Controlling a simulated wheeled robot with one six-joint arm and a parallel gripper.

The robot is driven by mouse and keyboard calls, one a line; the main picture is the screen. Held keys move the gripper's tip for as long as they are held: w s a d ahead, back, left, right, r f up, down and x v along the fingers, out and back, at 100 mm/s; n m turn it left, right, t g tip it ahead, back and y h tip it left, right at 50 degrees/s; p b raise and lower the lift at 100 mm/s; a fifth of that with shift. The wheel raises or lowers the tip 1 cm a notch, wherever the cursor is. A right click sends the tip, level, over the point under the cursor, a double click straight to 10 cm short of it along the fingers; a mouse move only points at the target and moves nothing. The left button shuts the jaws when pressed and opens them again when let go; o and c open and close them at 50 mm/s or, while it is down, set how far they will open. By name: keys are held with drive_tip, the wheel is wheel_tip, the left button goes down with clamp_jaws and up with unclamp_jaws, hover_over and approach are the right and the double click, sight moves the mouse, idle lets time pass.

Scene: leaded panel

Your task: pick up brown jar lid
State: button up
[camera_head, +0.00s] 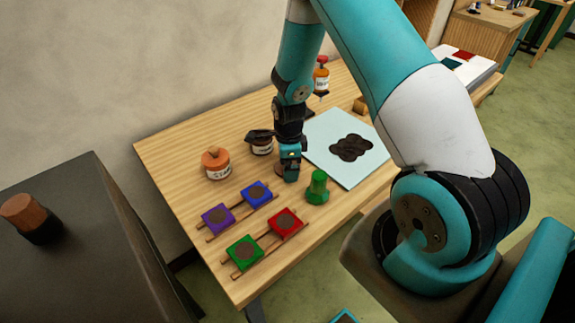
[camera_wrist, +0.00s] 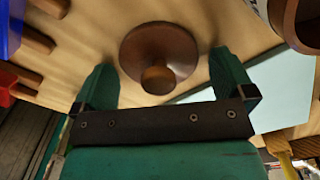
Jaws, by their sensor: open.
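The brown jar lid (camera_wrist: 160,48) shows in the wrist view as a round disc with a knob, lying on the wooden table. My gripper (camera_wrist: 164,82) is open, with one green finger on each side of the lid's near part. The knob lies between the fingers, and nothing is held. In the head view my gripper (camera_head: 290,172) points down low over the table.
A green knobbed piece (camera_head: 317,187) stands close on the right. Coloured square tiles (camera_head: 243,252) sit on wooden strips in front. A pale sheet (camera_head: 345,175) lies behind right.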

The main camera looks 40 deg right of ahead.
drive_tip(key=c, duration=0.8)
drive_tip(key=shift+c, duration=0.2)
drive_tip(key=shift+r, duration=0.15)
